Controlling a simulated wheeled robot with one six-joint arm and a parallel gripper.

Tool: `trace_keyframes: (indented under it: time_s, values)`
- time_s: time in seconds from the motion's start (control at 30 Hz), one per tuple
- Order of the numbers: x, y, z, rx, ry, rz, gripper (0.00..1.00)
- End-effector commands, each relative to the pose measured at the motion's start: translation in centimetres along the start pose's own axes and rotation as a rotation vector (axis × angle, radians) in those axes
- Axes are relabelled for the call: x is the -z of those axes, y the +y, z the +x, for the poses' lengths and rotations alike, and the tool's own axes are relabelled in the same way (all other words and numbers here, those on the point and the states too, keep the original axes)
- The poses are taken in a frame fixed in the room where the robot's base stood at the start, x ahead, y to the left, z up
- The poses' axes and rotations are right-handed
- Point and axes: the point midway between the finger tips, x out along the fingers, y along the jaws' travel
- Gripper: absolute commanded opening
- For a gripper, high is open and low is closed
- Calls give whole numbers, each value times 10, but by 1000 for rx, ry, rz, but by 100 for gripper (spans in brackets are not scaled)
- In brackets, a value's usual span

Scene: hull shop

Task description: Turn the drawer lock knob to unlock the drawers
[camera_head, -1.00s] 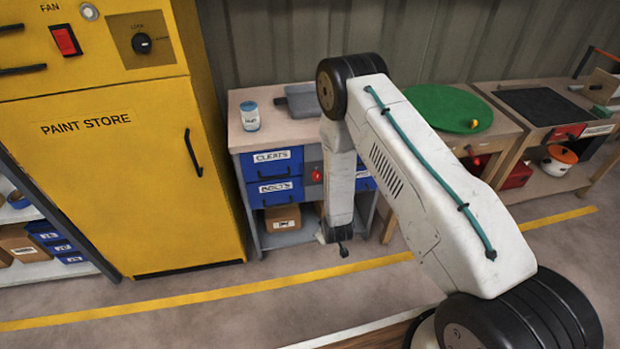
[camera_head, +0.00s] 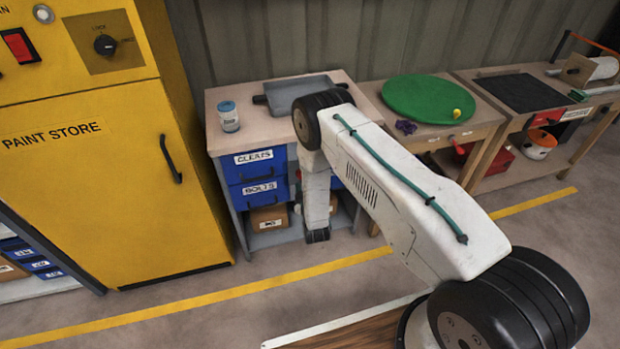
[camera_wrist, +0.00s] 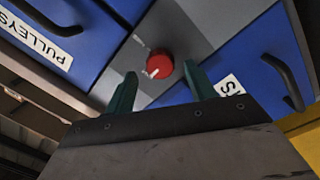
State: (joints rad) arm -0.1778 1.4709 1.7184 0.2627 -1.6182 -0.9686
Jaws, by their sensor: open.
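The red round lock knob (camera_wrist: 160,64) with a white mark sits on a grey panel (camera_wrist: 190,32) between blue drawers in the wrist view. My gripper (camera_wrist: 160,70) is open, its two dark green fingers apart on either side of the knob's near side. I cannot tell whether they touch it. One drawer (camera_wrist: 72,72) reads PULLEYS; the other drawer's label (camera_wrist: 229,87) is partly hidden.
A labelled can (camera_head: 229,117) and grey tray (camera_head: 285,92) stand on the drawer bench (camera_head: 212,92). The yellow paint store (camera_head: 90,215) stands left. A green disc (camera_head: 425,98) lies on the bench to the right. Dark drawer handles (camera_wrist: 285,80) stick out near my fingers. The floor in front is clear.

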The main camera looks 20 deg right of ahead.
Motion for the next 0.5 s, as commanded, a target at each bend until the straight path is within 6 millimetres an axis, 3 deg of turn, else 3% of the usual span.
trace_keyframes:
  time_s: [0.2, 0.5]
  values:
    - [3, -2, 20, 2, 4, -1, 55]
    - [2, -2, 22, 4, 3, 0, 52]
